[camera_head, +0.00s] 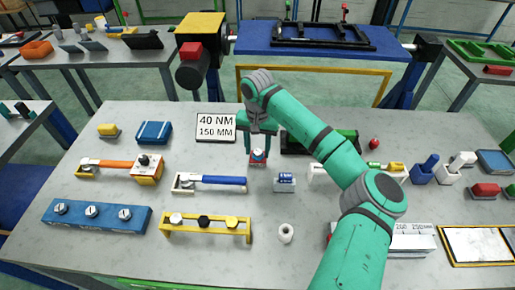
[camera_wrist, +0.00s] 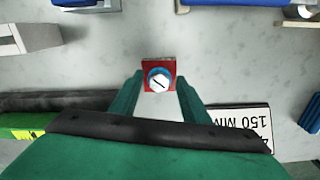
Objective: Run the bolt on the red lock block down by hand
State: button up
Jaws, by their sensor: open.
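The red lock block (camera_head: 258,160) stands on the grey table below my gripper. Its bolt (camera_head: 258,154) has a pale hex head with a dark line across it and a blue ring around it. In the wrist view the red block (camera_wrist: 148,65) lies just beyond the fingertips, and the bolt head (camera_wrist: 158,80) sits between them. My gripper (camera_head: 258,146) points down over the block. It also shows in the wrist view (camera_wrist: 157,80) with its two green fingers apart, one on each side of the bolt head. I cannot tell whether they touch it.
A sign reading 40 NM, 150 MM (camera_head: 216,127) lies left of my gripper. A dark and green tool (camera_head: 320,142) lies close on the right.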

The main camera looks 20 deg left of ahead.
jog(key=c, duration=1.1)
jog(key=shift+o, duration=0.2)
jog(key=shift+m, duration=0.3)
